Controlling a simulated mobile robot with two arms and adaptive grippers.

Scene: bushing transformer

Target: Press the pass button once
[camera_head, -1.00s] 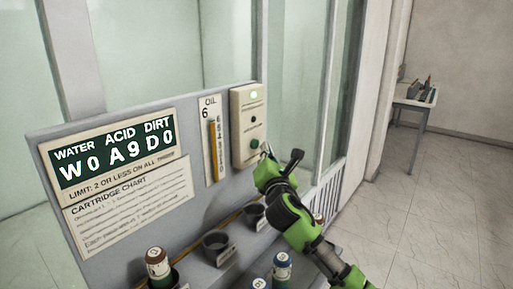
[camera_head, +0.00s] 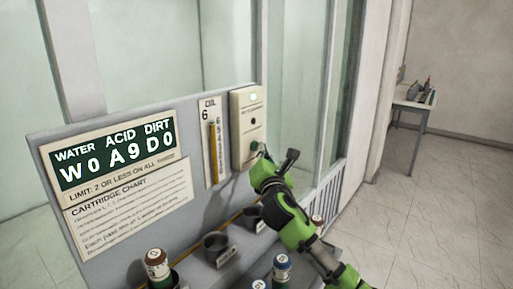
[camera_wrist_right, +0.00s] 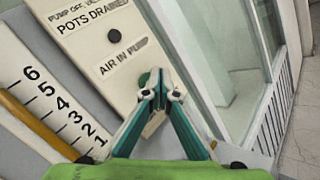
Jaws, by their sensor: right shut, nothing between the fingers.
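A green round button sits low on a cream control box (camera_head: 248,110) at the right end of the grey panel. My right gripper (camera_head: 259,150) is shut and empty, with its fingertips at the button, partly covering it. In the right wrist view the closed fingertips (camera_wrist_right: 158,92) overlap the green button (camera_wrist_right: 144,79); I cannot tell whether they touch or press it. The box carries labels "POTS DRAINED" and "AIR IN PUMP" in the wrist view. A pale lamp (camera_head: 253,97) shows at its top. My left gripper is not in view.
A display (camera_head: 115,155) reads W0 A9 D0, above a cartridge chart. An oil gauge (camera_head: 213,150) stands left of the box. Capped cartridges (camera_head: 157,265) and dark cups (camera_head: 216,246) line the shelf below. A glass-panelled wall is behind; a small table (camera_head: 412,105) stands far right.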

